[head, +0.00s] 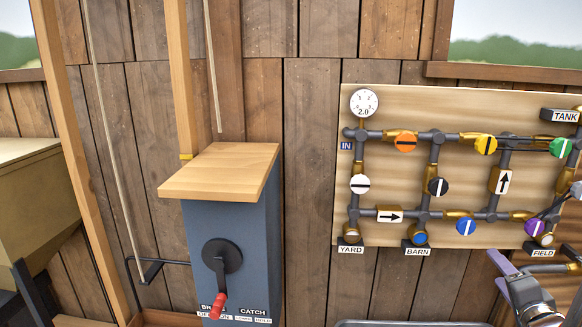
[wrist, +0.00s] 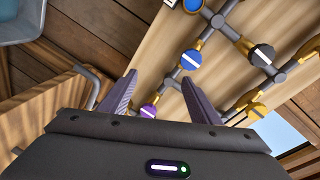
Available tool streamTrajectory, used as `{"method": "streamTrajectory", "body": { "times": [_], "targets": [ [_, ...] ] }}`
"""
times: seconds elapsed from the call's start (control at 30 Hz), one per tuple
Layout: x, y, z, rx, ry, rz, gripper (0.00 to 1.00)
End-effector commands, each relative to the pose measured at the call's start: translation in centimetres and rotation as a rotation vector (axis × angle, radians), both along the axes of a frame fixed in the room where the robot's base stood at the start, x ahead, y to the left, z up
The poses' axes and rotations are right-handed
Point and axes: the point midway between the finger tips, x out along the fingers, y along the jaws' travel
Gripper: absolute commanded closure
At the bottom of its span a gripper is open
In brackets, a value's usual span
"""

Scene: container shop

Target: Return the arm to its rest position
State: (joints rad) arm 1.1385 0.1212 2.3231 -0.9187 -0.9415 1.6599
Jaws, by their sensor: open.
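My gripper (head: 528,234) is at the lower right of the head view, in front of the pipe board's right part, with part of the arm cut off by the frame edge. In the wrist view its two dark purple fingers (wrist: 159,79) are spread apart with nothing held between them. A purple valve knob (wrist: 148,111) shows beyond the fingers there, and in the head view the purple knob (head: 534,227) is close beside a finger. I cannot tell whether they touch.
The wooden pipe board (head: 460,112) carries a gauge (head: 364,102), an orange knob (head: 405,142), a blue knob (head: 466,226) and several others. A blue-grey cabinet (head: 224,250) with a red-handled crank (head: 219,300) stands left of it. Plank wall shows between them.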

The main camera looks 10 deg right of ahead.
Motion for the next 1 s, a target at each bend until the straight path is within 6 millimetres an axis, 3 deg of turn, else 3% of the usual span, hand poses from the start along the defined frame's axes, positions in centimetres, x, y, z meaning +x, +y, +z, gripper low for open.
{"method": "streamTrajectory", "body": {
  "times": [0.1,0.23,0.47,0.77,1.0],
  "targets": [
    [-1.8,-1.9,-2.8,-0.073,0.162,-0.082,0.43],
    [-4.3,-3.4,-5.1,-0.137,0.339,-0.155,0.43],
    [-7.1,-2.9,-7.4,-0.223,0.637,-0.187,0.43],
    [-8.8,2.3,-8.7,-0.289,0.976,-0.078,0.43],
    [-9.1,9.7,-8.6,-0.332,1.181,0.124,0.43]
  ]
}}
